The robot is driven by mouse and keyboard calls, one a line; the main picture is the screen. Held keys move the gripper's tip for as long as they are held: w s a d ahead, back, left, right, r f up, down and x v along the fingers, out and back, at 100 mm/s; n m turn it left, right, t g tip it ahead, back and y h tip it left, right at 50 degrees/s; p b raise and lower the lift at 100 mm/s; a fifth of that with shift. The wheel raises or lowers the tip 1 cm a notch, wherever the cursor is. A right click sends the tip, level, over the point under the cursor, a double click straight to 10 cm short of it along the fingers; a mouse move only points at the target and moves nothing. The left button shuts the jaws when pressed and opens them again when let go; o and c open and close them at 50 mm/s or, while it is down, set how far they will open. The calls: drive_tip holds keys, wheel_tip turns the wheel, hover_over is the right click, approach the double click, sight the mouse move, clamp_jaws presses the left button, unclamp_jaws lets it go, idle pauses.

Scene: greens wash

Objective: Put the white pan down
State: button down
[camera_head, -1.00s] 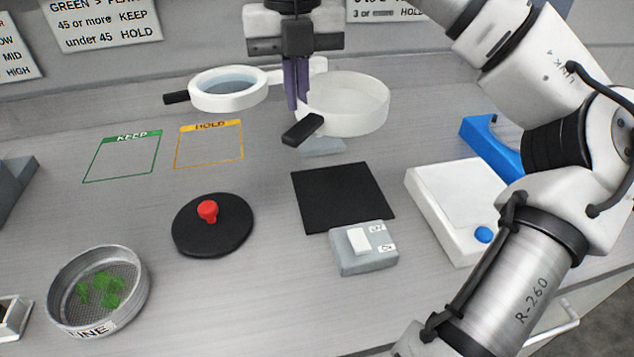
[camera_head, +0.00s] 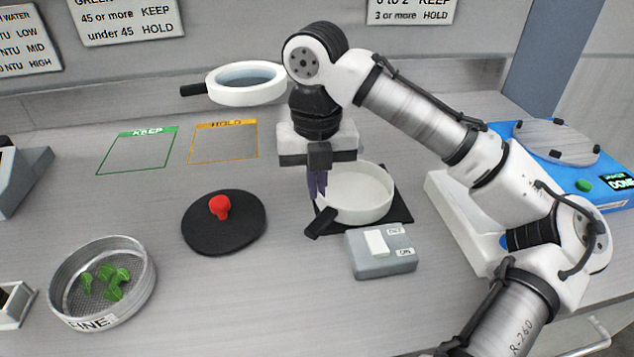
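The white pan (camera_head: 362,207), a round shallow dish with a short black handle (camera_head: 320,222), is level over the black square mat (camera_head: 402,209). It covers most of the mat, and I cannot tell whether its base touches the mat or is just above it. My gripper (camera_head: 317,188) points down at the pan's left side, its dark fingers close together at the wall near the handle. It appears shut on the pan; the exact contact is partly hidden.
A grey switch box (camera_head: 375,262) stands just in front of the mat. A black disc with a red knob (camera_head: 220,207) is to the left. A sieve with green leaves (camera_head: 70,288) is front left. A ring-shaped magnifier (camera_head: 245,95) is behind. A blue device (camera_head: 590,178) is at right.

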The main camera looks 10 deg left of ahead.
drive_tip(key=c, duration=1.7)
unclamp_jaws()
drive_tip(key=shift+f, duration=0.1)
wheel_tip(320, 180, up, 12)
drive_tip(key=shift+r+p, duration=0.2)
drive_tip(key=shift+p, duration=0.7)
